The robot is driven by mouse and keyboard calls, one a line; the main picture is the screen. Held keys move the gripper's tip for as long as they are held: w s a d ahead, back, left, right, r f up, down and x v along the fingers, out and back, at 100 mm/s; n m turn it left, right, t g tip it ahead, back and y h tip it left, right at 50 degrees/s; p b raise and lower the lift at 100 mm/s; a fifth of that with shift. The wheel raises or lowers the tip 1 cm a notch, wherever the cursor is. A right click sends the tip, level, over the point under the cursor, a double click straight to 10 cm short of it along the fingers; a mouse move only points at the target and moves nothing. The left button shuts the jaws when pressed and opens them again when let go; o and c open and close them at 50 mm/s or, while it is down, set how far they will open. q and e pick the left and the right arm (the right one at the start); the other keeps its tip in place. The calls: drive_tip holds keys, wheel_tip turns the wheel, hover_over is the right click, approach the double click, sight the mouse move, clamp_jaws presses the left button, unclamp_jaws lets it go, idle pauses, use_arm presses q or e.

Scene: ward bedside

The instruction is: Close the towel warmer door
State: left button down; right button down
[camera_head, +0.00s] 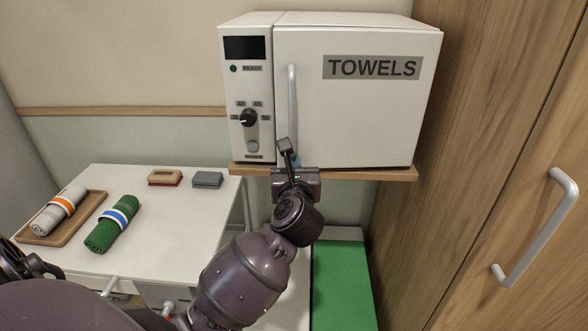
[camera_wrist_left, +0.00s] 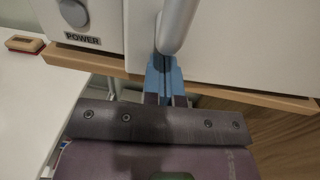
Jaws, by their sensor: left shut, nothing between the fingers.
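The white towel warmer (camera_head: 247,90) stands on a wooden shelf (camera_head: 345,173) against the wall. Its door (camera_head: 355,110), labelled TOWELS, looks flush with the front of the body; I see no clear gap. The door's vertical grey handle (camera_head: 292,95) is at its left edge. My left gripper (camera_head: 287,150) is shut and empty, just below the lower end of the handle. In the left wrist view the blue fingertips (camera_wrist_left: 164,72) are together, close under the handle (camera_wrist_left: 177,28); I cannot tell whether they touch it or the door. My right gripper is not clearly visible.
A white table (camera_head: 165,215) at left holds a tray (camera_head: 75,235) with a white rolled towel, a green rolled towel (camera_head: 113,224) and two small blocks. A wooden cabinet (camera_head: 500,120) with a handle is at right. A green surface (camera_head: 342,285) lies below the shelf.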

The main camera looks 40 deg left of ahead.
use_arm(q)
drive_tip(key=x, duration=0.3)
drive_tip(key=shift+a+r+p, duration=0.1)
drive_tip(key=shift+p, duration=0.3)
drive_tip(key=shift+a, duration=0.1)
drive_tip(key=shift+r, duration=0.15)
